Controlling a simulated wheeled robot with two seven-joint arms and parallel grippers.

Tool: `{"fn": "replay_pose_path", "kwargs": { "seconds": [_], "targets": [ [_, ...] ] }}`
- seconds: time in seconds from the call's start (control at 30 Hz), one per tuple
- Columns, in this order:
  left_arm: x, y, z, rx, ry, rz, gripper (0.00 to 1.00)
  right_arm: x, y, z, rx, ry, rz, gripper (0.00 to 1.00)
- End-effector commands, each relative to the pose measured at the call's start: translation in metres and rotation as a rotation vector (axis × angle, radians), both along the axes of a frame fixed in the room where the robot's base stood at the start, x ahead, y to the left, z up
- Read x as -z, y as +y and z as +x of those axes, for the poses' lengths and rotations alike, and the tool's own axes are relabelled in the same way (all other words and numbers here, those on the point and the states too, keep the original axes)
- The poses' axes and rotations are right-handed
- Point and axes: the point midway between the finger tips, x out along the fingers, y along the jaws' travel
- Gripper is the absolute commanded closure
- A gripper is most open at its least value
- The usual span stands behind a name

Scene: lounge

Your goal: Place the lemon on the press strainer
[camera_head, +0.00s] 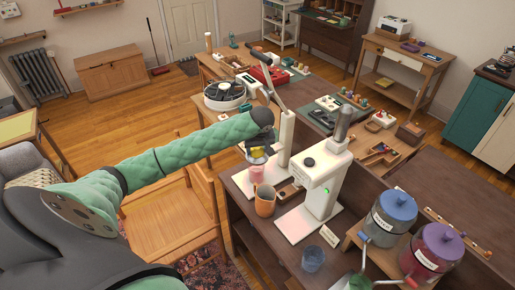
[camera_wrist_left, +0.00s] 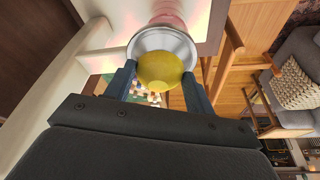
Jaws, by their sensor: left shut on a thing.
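The yellow lemon (camera_head: 258,151) is between the fingers of my left gripper (camera_head: 257,147), at the end of the green-sleeved arm. In the left wrist view the lemon (camera_wrist_left: 160,70) sits between the dark fingertips of the gripper (camera_wrist_left: 159,84), which is shut on it. The silver round press strainer (camera_wrist_left: 150,38) is just beyond the lemon, which covers part of its rim. I cannot tell whether they touch. The white lever press (camera_head: 285,138) stands beside the gripper. A pink glass (camera_head: 257,174) is below the strainer. My right gripper is not in view.
An orange mug (camera_head: 265,205) stands close in front of the press. A white machine (camera_head: 322,175) with a grey handle is to its right. A blue glass (camera_head: 313,258) and jars with blue (camera_head: 390,217) and purple (camera_head: 432,250) lids are nearer. A wooden chair (camera_head: 175,210) is at left.

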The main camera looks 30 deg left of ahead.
Motion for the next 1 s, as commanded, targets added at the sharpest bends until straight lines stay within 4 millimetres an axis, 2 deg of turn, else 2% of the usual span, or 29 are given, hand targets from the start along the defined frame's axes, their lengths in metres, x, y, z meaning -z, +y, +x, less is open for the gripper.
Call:
{"fn": "replay_pose_path", "kwargs": {
  "seconds": [0.57,0.6,0.7,1.0],
  "targets": [
    [0.012,0.0,0.0,0.0,0.0,0.0,0.72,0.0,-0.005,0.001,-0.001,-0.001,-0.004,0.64],
    [0.012,0.0,0.0,0.0,0.001,0.001,0.44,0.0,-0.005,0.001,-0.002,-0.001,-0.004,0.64],
    [0.012,0.0,0.0,0.0,0.001,0.001,0.24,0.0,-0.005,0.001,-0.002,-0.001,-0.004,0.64],
    [0.012,0.001,-0.001,-0.001,0.003,0.002,0.24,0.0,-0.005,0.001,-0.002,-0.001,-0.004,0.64]
  ]
}}
